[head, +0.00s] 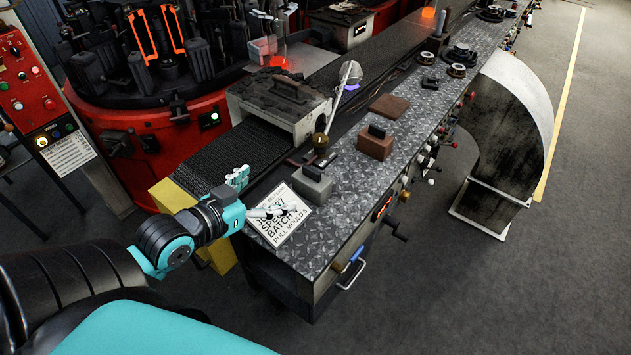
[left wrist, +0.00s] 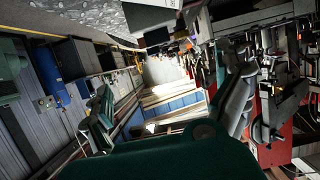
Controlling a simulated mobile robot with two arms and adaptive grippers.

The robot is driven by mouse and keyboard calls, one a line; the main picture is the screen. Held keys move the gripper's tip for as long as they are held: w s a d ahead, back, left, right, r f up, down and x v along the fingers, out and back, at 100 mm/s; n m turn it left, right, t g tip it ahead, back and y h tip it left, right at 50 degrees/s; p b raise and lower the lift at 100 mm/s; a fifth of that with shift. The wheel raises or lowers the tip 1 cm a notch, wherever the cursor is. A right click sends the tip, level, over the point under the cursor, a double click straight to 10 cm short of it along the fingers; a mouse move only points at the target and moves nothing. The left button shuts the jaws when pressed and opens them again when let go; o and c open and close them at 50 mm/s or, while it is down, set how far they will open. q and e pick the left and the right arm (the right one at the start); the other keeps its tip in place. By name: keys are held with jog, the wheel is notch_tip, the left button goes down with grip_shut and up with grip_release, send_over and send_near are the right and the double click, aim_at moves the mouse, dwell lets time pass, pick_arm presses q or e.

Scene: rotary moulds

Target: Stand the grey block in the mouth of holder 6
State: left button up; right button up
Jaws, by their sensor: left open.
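A grey block (head: 312,188) with a dark upright piece on top rests on the near end of the metal bench, in the head view. My left gripper (head: 254,196) is open and empty at the bench's near left corner, left of the block and apart from it. Its open fingers also show in the left wrist view (left wrist: 170,100), with nothing between them. The red rotary machine (head: 150,118) carries several dark holders at the upper left. I cannot read a number on any holder, so I cannot tell which is holder 6. My right gripper is not in view.
A paper sign (head: 279,214) reading "pull mould 5" lies in front of the grey block. A brown block (head: 375,146) and a flat brown plate (head: 389,106) sit farther along the bench. A bulky grey metal box (head: 278,108) stands behind. Two holder parts glow orange.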

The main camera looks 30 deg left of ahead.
pick_arm(q)
jog(key=p, duration=0.1)
send_near(310, 173)
jog(key=w+p, duration=0.1)
jog(key=w, duration=0.3)
jog(key=shift+f, duration=0.1)
jog(key=shift+w+d+f, duration=0.1)
jog(key=shift+w+f, duration=0.1)
jog(key=shift+w, duration=0.15)
jog(key=x, duration=0.2)
jog(key=p+x, duration=0.1)
jog(key=x, duration=0.1)
jog(key=shift+d+f, duration=0.1)
jog(key=shift+f, duration=0.3)
jog(key=shift+w+f, duration=0.25)
jog(key=shift+w, duration=0.05)
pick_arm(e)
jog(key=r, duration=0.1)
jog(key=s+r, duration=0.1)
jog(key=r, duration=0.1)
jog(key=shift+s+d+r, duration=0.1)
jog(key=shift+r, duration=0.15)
pick_arm(q)
jog(key=shift+s, duration=0.1)
jog(key=shift+c, duration=0.3)
